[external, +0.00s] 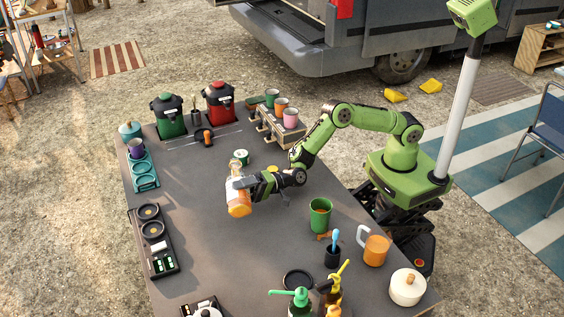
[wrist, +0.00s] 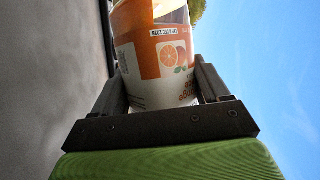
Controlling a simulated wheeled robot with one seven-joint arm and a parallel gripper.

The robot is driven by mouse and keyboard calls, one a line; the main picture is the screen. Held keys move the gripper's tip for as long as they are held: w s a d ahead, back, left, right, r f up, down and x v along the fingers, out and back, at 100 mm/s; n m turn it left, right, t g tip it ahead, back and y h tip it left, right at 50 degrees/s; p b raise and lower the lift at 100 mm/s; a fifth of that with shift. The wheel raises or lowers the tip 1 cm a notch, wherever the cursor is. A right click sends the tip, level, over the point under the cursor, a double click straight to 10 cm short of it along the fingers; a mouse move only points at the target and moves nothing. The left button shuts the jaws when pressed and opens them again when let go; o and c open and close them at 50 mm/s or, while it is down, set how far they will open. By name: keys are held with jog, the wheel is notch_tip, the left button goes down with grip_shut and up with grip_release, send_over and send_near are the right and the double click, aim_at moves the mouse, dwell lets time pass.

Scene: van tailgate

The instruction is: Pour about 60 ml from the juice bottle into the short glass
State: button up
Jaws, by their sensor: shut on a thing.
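The juice bottle (external: 238,205), orange with a pale upper part, is in my gripper (external: 238,183) above the left-middle of the dark table. In the wrist view the bottle (wrist: 160,55), with its orange-fruit label, sits between the two dark fingers (wrist: 165,92). The gripper is shut on it. The bottle looks tilted in the wrist view, but its exact angle and its mouth cannot be made out. I cannot clearly identify the short glass; it may be hidden. A small white-and-green vessel (external: 240,157) stands just behind the bottle.
Red (external: 219,103) and green (external: 167,115) cookers stand at the back. A cup rack (external: 278,125) is behind my arm.

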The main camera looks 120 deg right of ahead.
jog(key=shift+r+m+t+h+b, duration=0.25)
jog(key=shift+m+t+h+b, duration=0.05)
jog(key=shift+m+b, duration=0.65)
dwell(0.6)
jog(key=shift+d+r+m+t, duration=0.2)
jog(key=shift+r+m+t, duration=0.1)
jog(key=shift+r+m, duration=0.5)
dwell(0.8)
jog(key=shift+s+d+r+m+h, duration=0.15)
jog(key=shift+s+r+m+h, duration=0.25)
jog(key=shift+m+h, duration=0.25)
dwell(1.6)
